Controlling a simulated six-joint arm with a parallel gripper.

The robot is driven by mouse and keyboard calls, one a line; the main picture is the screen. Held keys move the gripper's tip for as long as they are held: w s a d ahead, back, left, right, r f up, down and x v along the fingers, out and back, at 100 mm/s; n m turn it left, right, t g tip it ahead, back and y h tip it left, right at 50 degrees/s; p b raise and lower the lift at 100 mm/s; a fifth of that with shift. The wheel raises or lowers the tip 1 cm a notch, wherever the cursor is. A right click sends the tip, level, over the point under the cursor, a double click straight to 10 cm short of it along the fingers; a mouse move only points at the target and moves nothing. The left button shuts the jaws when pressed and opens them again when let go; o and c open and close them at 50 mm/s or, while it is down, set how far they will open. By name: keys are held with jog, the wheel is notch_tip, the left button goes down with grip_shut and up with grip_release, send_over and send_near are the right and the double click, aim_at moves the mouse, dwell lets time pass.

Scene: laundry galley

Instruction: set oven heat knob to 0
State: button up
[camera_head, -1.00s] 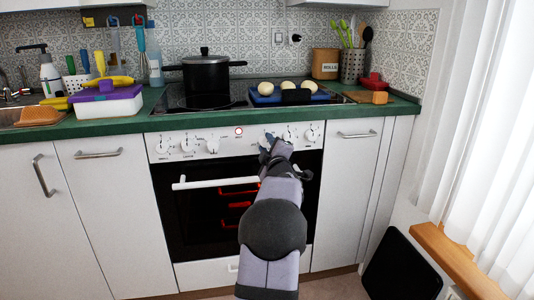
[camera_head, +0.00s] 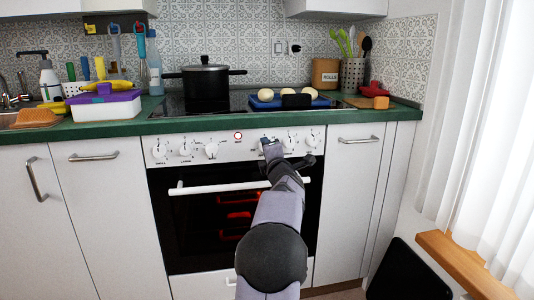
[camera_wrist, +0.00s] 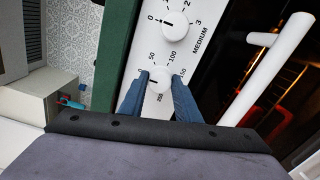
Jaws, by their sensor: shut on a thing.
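The oven heat knob (camera_wrist: 160,79) is white and round, with a temperature scale around it, in the wrist view. Its dark pointer mark lies on its left side, toward the 0 mark. My gripper (camera_wrist: 159,84) is shut on this knob, one blue finger on each side. In the head view my gripper (camera_head: 270,149) is at the oven's control panel (camera_head: 228,144), right of the middle, and hides the knob.
A knob marked MEDIUM (camera_wrist: 176,28) is close by in the wrist view. The white oven door handle (camera_head: 210,187) juts out below the panel. The oven glows red inside. A black pot (camera_head: 205,78) and a blue tray (camera_head: 262,103) stand on the hob above.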

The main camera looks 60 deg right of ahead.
dwell(0.4)
jog(key=o, duration=1)
jog(key=shift+o, duration=0.2)
jog(key=shift+s, duration=0.1)
jog(key=v, duration=0.7)
jog(key=shift+a, duration=0.1)
